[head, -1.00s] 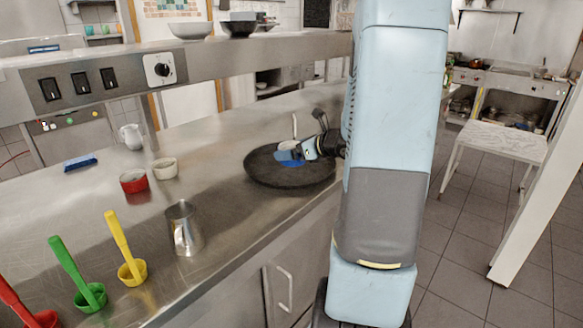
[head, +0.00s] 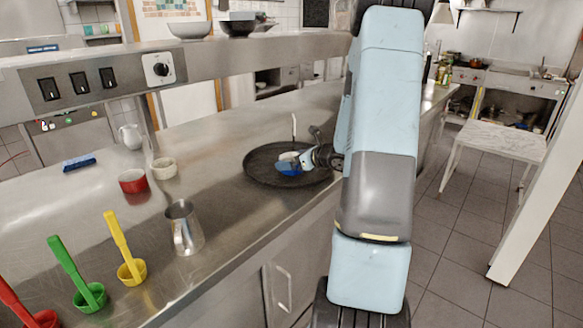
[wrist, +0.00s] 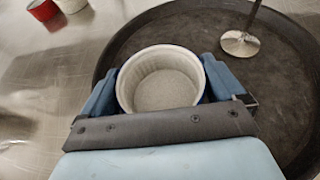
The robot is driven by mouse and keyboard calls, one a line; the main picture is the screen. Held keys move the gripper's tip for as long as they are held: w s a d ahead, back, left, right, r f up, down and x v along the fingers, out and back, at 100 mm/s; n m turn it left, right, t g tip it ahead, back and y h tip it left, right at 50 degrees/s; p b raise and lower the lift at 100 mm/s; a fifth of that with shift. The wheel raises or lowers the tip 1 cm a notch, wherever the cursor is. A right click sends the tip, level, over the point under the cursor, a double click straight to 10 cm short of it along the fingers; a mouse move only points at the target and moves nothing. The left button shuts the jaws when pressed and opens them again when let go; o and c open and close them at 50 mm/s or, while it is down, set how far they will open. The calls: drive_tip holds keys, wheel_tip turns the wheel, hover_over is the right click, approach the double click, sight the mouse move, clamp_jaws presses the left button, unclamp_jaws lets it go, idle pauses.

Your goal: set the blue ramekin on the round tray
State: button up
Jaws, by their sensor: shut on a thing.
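The blue ramekin (head: 289,168) is at my gripper, over the round tray. The wrist view shows its pale inside and white rim (wrist: 160,80) between my two fingers. My gripper (head: 295,162) is shut on the ramekin, one finger on each side of it. The round tray (head: 262,175) is dark and lies flat on the steel counter; it also fills much of the wrist view (wrist: 285,100). The ramekin is upright and looks low over the tray; I cannot tell whether its base touches.
A thin metal stand (wrist: 240,43) stands on the tray, beyond the ramekin. A red ramekin (head: 133,181), a white ramekin (head: 164,168) and a steel jug (head: 183,228) stand on the counter to the left. Coloured scoops (head: 131,270) are at the front left.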

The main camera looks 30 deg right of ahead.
drive_tip(key=shift+f, duration=1.15)
drive_tip(key=o, duration=0.8)
drive_tip(key=shift+f, duration=0.1)
